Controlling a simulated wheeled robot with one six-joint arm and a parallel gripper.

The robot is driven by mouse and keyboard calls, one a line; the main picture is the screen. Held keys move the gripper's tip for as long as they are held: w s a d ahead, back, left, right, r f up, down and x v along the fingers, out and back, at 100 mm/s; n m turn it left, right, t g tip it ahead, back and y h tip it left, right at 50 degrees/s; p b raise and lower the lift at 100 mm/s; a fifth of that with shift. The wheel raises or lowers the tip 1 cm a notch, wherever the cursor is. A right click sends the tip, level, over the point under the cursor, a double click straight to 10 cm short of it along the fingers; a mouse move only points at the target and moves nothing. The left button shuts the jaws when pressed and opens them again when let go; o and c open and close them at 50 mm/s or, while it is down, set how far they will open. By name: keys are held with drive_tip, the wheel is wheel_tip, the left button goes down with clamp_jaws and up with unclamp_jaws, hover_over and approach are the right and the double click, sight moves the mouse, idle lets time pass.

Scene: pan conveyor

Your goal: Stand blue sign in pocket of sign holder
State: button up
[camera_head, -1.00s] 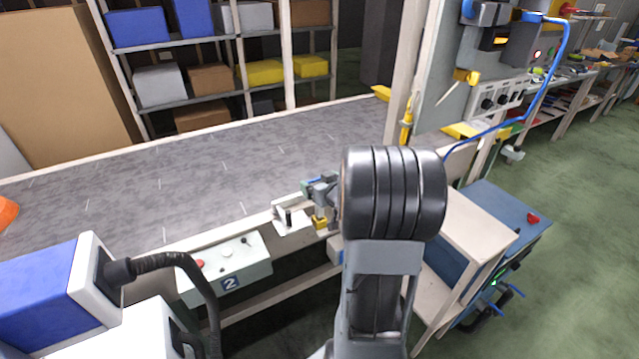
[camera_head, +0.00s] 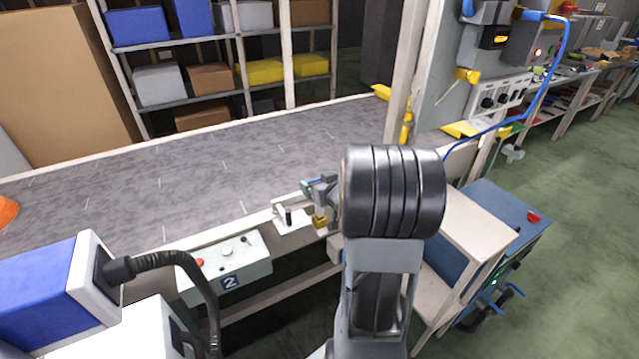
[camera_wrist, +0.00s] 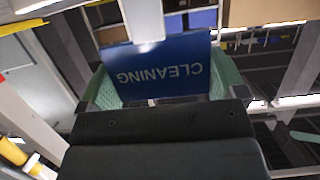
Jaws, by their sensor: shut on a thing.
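The blue sign (camera_wrist: 165,68), with upside-down white "CLEANING" lettering, is held between the green-lined fingers of my gripper (camera_wrist: 160,88) in the wrist view. In the head view my gripper (camera_head: 320,190) is small and partly hidden by my arm, above the conveyor's near edge. A white bracket with a dark upright part (camera_head: 290,217) sits on that edge, just left of my gripper; it may be the sign holder. In the wrist view a pale upright piece (camera_wrist: 143,18) overlaps the sign's upper edge. Whether it touches the sign, I cannot tell.
The grey conveyor (camera_head: 150,185) is mostly clear. A control box marked 2 (camera_head: 225,268) hangs on its near side. A post (camera_head: 405,80) and a wall panel stand beyond my arm. A pale cart (camera_head: 470,225) and a blue cabinet (camera_head: 510,215) are at the right.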

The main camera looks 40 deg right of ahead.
drive_tip(key=shift+f+b, duration=1.75)
drive_tip(key=shift+f, duration=0.4)
drive_tip(key=o, duration=0.9)
drive_tip(key=b+v, duration=0.4)
drive_tip(key=v, duration=1)
